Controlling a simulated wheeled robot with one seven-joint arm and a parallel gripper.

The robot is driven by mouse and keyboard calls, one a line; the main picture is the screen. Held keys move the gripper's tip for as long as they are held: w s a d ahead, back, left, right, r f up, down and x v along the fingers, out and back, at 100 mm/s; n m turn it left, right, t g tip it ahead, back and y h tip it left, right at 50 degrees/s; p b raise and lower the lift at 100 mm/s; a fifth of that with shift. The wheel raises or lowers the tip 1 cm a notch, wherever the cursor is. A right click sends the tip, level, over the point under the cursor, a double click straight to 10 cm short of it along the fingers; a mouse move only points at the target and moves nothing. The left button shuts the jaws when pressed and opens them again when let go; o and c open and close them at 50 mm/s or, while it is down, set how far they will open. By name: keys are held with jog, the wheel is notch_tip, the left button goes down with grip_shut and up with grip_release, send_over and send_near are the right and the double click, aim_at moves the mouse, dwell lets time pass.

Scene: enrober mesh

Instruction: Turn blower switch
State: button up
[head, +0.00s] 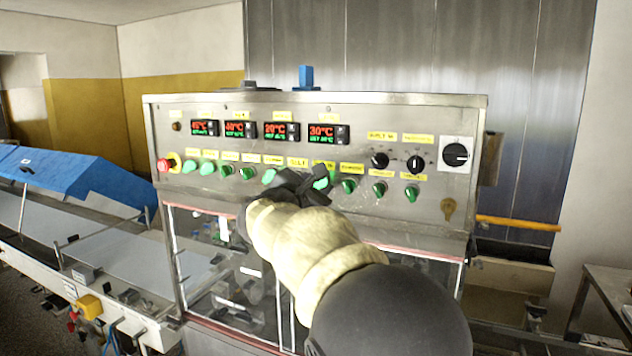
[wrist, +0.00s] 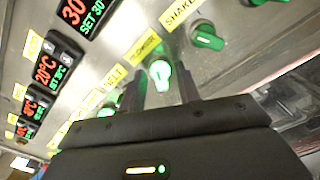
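The blower switch (wrist: 160,72) is a lit, pale green knob under a yellow label reading "BLOWER" (wrist: 143,48) in the wrist view. It also shows in the head view (head: 321,184), partly hidden by my gripper (head: 311,182). My gripper (wrist: 164,88) is open in front of the panel, with one dark finger on each side of the switch and a gap visible around it. I cannot tell whether a finger touches the knob.
The steel control panel (head: 230,109) carries a row of green switches, several lit. The shaker switch (wrist: 207,37) is a close neighbour. A red emergency button (head: 164,165) is at the left end, black dials (head: 416,164) at the right. Red digital displays (head: 322,133) sit above.

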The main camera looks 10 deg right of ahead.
grip_shut()
jog(key=shift+n, duration=0.4)
jog(key=shift+a+n+p, duration=0.15)
jog(key=shift+n+p, duration=2.8)
jog(key=shift+n, duration=2.65)
jog(key=shift+f, duration=0.1)
